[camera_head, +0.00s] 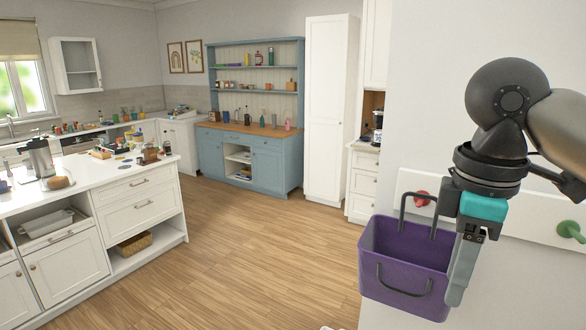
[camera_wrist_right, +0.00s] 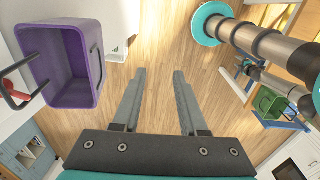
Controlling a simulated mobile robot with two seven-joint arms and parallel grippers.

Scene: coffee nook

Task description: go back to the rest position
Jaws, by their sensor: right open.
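My right gripper (camera_head: 462,262) is raised at the right of the head view, with its fingers pointing down. It also shows in the right wrist view (camera_wrist_right: 157,100), where its two fingers are apart with only floor seen between them. A purple bin (camera_head: 405,262) with dark handles hangs by the wall, behind and left of the gripper in the head view. In the right wrist view the purple bin (camera_wrist_right: 66,66) is at the left, apart from the fingers. My left gripper does not show in the head view.
A red wall peg (camera_head: 422,198) is behind the bin's handle, and a green peg (camera_head: 571,231) is at the far right. A white island (camera_head: 95,182) with many items stands at the left. A blue hutch (camera_head: 255,150) is at the back. The wooden floor (camera_head: 250,240) between is clear.

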